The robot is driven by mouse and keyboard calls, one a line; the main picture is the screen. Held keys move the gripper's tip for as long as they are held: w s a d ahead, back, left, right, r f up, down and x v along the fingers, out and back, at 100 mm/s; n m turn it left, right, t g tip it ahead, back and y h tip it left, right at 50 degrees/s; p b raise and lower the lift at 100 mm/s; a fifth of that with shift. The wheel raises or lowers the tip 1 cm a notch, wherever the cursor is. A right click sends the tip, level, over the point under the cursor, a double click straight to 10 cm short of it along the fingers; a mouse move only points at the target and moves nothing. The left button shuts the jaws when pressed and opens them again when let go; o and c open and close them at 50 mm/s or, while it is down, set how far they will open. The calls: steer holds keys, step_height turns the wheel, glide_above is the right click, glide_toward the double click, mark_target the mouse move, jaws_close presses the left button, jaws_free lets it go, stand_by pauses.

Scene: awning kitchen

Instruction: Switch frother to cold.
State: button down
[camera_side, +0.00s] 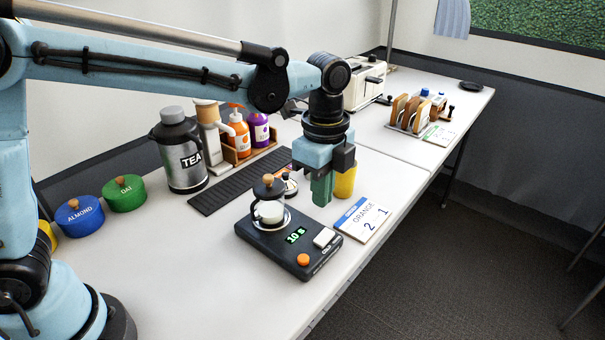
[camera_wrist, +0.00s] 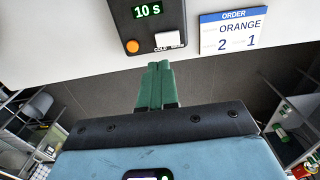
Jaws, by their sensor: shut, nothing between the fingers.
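The frother (camera_side: 262,240) is a black box on the white table, with a green "10 s" display, an orange button (camera_side: 303,259) and a white switch (camera_side: 325,237). In the wrist view the frother (camera_wrist: 124,22) is at the top, and the word COLD shows just below the white switch (camera_wrist: 168,40). The rest of the switch's label is too small to read. My gripper (camera_side: 321,192) is above the table behind the switch, apart from it. Its green fingertips (camera_wrist: 159,66) are shut and empty, just below the switch in the wrist view.
An order card reading ORANGE 2 1 (camera_side: 362,218) lies right of the frother. A yellow cup (camera_side: 345,183) is partly behind my gripper. A tea flask (camera_side: 182,155), syrup bottles (camera_side: 238,132) and a dark mat (camera_side: 225,188) are behind. The table's front edge is close.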

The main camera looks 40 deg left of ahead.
steer(key=shift+r, duration=1.4)
stand_by(0.4)
steer(key=s+a+f+n+t, duration=0.1)
steer(key=s+a+n+t, duration=0.2)
steer(key=s+a+n, duration=0.2)
steer(key=s+a+f+n+t, duration=0.1)
steer(key=s+a+n+t, duration=0.3)
steer(key=a+n, duration=0.6)
steer(key=s+n, duration=0.1)
steer(key=n, duration=0.2)
steer(key=shift+s, duration=0.35)
steer(key=shift+a, duration=0.1)
